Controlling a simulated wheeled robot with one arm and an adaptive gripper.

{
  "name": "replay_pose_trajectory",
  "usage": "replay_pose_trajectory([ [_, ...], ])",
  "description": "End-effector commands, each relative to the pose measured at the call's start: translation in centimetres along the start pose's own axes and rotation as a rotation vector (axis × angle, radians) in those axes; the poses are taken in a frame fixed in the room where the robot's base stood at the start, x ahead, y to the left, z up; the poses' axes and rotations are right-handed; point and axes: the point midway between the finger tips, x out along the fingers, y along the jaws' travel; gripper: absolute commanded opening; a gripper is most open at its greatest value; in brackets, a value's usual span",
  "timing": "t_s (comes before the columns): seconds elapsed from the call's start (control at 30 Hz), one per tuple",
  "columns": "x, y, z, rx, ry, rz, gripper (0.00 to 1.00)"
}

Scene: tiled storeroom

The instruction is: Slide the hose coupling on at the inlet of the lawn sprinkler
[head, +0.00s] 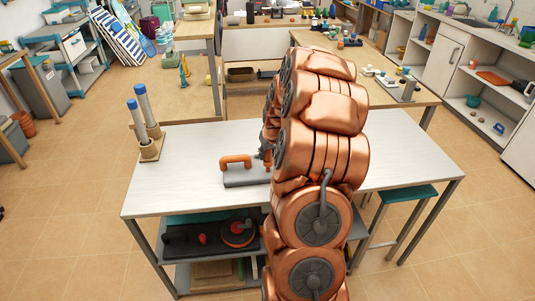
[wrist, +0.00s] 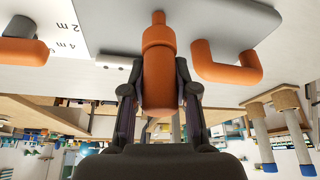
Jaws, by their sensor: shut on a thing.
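The hose coupling (wrist: 158,82) is an orange stepped cylinder with a narrower end at the top of the wrist view. My gripper (wrist: 160,95) is shut on it, one dark finger on each side. In the head view my gripper (head: 266,152) is mostly hidden by my copper arm, beside the lawn sprinkler. The sprinkler has a flat grey base (head: 245,177) and an orange arched part (head: 236,160). In the wrist view the grey base (wrist: 205,14) lies behind the coupling's narrow end, with the arch to its right. I cannot tell whether coupling and inlet touch.
The white table (head: 190,185) is clear around the sprinkler. A wooden stand (head: 152,150) with two grey, blue-topped tubes is at its left. Below, a shelf holds a dark tray (head: 185,243) with red parts. A teal stool (head: 408,195) is at the right.

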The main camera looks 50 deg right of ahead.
Motion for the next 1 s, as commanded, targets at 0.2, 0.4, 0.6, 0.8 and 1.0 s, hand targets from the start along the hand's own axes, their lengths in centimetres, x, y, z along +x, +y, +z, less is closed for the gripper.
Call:
replay_pose_trajectory([
  [0.2, 0.0, 0.0, 0.0, 0.000, 0.000, 0.000, 0.00],
  [0.4, 0.0, 0.0, 0.0, 0.000, -0.001, 0.000, 0.00],
  [0.6, 0.3, 0.0, 0.2, 0.000, -0.001, 0.000, 0.00],
  [0.8, 0.7, 0.0, 0.3, 0.000, -0.001, 0.000, 0.00],
  [1.0, 1.1, 0.0, 0.5, 0.000, -0.001, 0.000, 0.00],
])
